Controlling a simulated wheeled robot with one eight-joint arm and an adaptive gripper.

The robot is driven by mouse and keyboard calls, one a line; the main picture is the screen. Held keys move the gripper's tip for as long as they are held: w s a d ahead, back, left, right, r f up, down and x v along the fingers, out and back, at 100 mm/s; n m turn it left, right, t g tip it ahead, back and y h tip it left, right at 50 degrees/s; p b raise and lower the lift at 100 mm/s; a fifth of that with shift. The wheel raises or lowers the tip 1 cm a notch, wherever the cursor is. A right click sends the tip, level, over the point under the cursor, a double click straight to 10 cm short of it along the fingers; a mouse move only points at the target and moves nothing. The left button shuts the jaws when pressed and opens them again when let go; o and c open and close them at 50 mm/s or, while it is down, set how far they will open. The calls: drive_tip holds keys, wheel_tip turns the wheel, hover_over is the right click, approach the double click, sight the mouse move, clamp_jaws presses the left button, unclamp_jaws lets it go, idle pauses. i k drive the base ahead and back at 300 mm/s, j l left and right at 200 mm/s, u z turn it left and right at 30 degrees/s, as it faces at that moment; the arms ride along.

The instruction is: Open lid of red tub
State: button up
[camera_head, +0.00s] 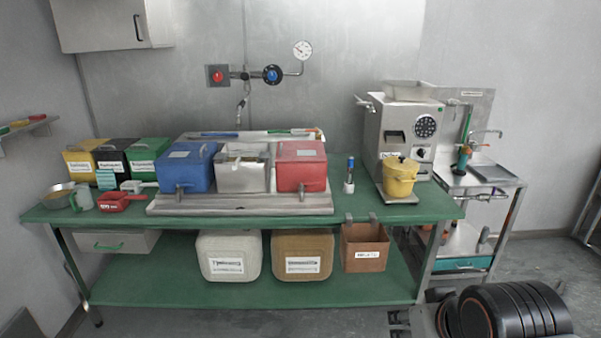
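The red tub (302,166) stands on a raised grey platform on the green table, at the right end of a row of three. Its red lid (300,151) lies shut on top, with a pale label. A small grey latch or bracket shows low on its front. Part of my dark arm shows at the bottom right, in front of the table and far from the tub. What may be my gripper (397,322) is at its left end, partly cut off by the frame edge. Its opening cannot be made out.
A blue tub (186,166) and a silver tub (242,168) stand left of the red one. A bottle (349,175), a yellow pitcher (400,178) and a steel grinder (402,125) stand to its right. Pipes with a gauge (302,50) are on the wall behind.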

sight(302, 152)
drive_tip(key=i+j, duration=0.1)
drive_tip(key=i, duration=0.75)
